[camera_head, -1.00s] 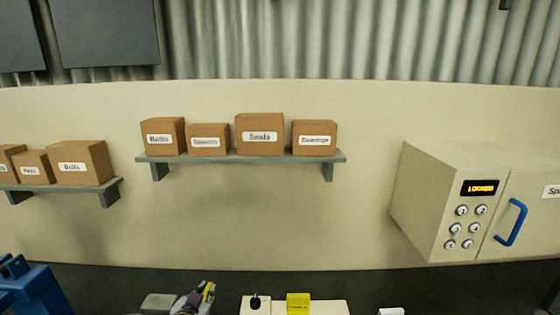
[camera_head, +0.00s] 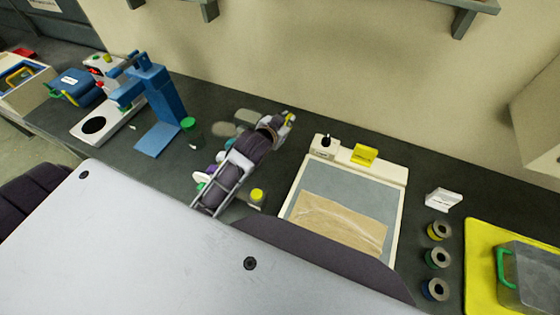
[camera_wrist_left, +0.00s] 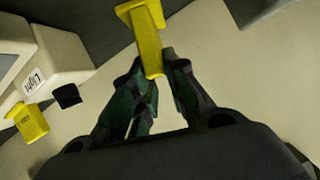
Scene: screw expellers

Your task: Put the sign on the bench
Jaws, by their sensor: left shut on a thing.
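My left gripper (camera_head: 281,124) is over the dark bench (camera_head: 420,175), left of the pale light box. In the left wrist view my left gripper (camera_wrist_left: 160,82) is shut on a narrow yellow piece (camera_wrist_left: 150,42), which looks like the sign. Its wider end points away from the fingers and no lettering shows on it. In the head view only a small yellow bit of it (camera_head: 290,118) shows at the fingertips. Whether it touches anything is unclear. My right gripper is not in view.
The light box (camera_head: 399,215) bears a lettered yellow block (camera_head: 364,155) and a brown sheet (camera_head: 340,222). A blue press (camera_head: 160,110), a green-lidded jar (camera_head: 190,128) and a yellow-capped jar (camera_head: 257,197) stand left. Several spools (camera_head: 437,258) and a yellow mat (camera_head: 478,270) lie right.

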